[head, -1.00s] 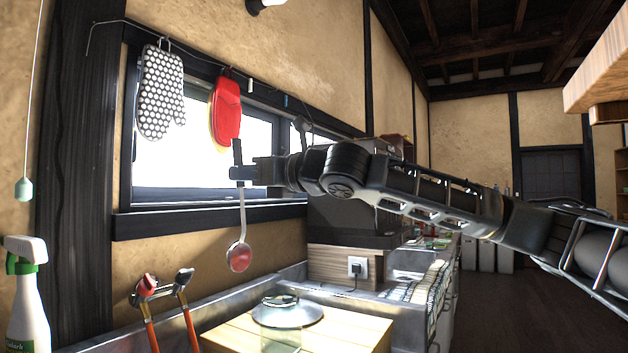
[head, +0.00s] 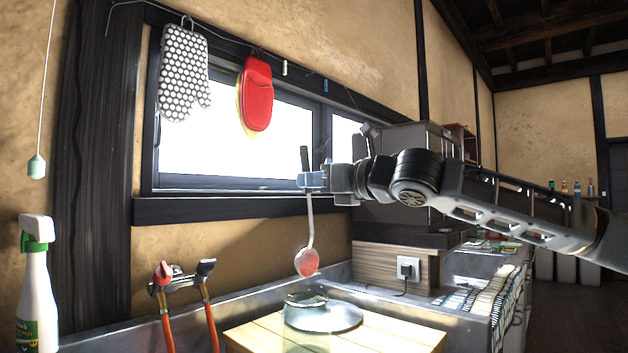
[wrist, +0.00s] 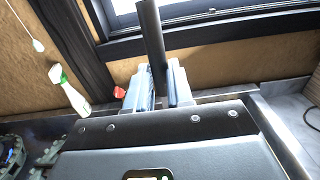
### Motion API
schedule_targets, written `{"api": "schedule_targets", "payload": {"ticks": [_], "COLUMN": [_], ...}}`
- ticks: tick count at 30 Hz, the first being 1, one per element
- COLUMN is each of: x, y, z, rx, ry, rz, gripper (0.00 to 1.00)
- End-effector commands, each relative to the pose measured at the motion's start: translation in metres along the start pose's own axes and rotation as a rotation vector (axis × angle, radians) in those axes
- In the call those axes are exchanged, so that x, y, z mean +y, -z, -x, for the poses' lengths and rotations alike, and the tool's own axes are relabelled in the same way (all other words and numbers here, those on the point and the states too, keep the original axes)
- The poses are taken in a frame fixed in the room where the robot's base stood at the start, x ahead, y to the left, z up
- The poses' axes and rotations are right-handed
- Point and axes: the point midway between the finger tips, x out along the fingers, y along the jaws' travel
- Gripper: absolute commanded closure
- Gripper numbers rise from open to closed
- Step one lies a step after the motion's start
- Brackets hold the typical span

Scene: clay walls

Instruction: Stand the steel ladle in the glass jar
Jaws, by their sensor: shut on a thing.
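My gripper (head: 313,181) is shut on the steel ladle (head: 310,225) near its dark handle. The ladle hangs almost upright, handle end up and bowl down; the bowl shows a reddish tint. In the head view the bowl appears just above the rim of the glass jar (head: 306,299), apart from it. The jar is clear and stands on a pale wooden board; its lower part is cut off by the frame edge. In the wrist view the ladle's dark handle (wrist: 151,35) rises between the fingers of my gripper (wrist: 160,82); the bowl and jar are hidden there.
A grey round lid or dish (head: 340,318) lies by the jar on the wooden board (head: 395,333). Mitts hang above, before the window. A socket block (head: 375,268) stands behind at right.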

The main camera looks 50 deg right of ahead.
Motion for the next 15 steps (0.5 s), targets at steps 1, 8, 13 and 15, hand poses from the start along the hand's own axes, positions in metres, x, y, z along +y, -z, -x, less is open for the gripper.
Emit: {"api": "schedule_targets", "payload": {"ticks": [1,8,13,15], "x": [0.000,0.000,0.000,0.000], "y": [0.007,0.023,0.035,0.040], "z": [0.000,0.000,0.000,0.000], "rx": [0.000,0.001,0.001,0.001], "ry": [0.000,0.000,0.000,0.000], "rz": [0.000,-0.001,-0.001,-0.001], "gripper": [1.00,1.00,1.00,1.00]}}
